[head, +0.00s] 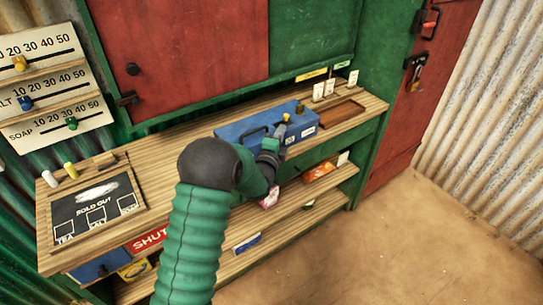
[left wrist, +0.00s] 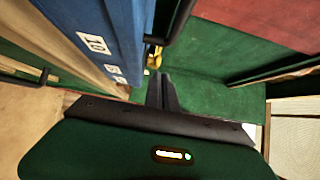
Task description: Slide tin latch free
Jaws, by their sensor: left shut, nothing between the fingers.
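A blue tin (head: 238,130) stands on the wooden counter, with a dark handle and white labels on its front. A small yellow knob (head: 286,117) shows at its front edge, apparently the latch. The tin also fills the upper left of the left wrist view (left wrist: 112,30), with a yellow piece (left wrist: 154,57) beside it. My left gripper (head: 281,130) is shut and empty, its tips close to the yellow knob. Its fingers show together in the left wrist view (left wrist: 161,78). I cannot tell whether they touch the knob. My right gripper is not in view.
A sold-out board (head: 70,205) lies on the counter's left end. Slider scales (head: 50,90) hang on the left wall. Lower shelves hold packets. The floor at right is clear.

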